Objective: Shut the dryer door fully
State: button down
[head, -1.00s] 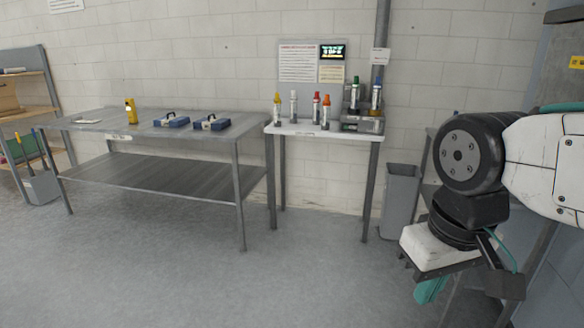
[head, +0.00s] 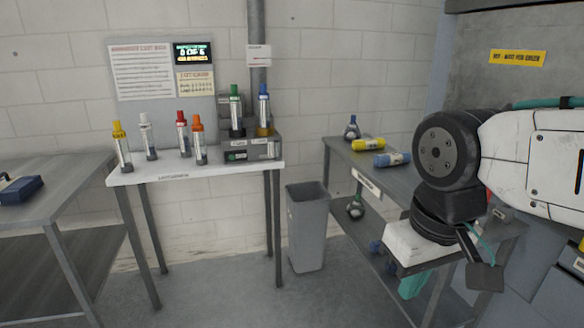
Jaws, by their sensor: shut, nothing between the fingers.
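A grey machine face (head: 480,75) with a yellow label (head: 517,57) reading "HOT - WAIT FOR GREEN" stands at the upper right of the head view. It may be the dryer, but my arm covers much of that side. I cannot make out the dryer door or how far it stands open.
The bench (head: 373,168) holds yellow and blue cylinders and flasks, close behind my arm. A grey bin (head: 307,228) stands left of it. A small white-topped table (head: 215,172) carries several capped bottles. Another metal table (head: 75,170) is at the left. Some floor is clear in front.

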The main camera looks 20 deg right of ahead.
aim_at(500, 57)
jog(key=z, duration=0.95)
jog(key=i, duration=1.1)
jog(key=z, duration=0.85)
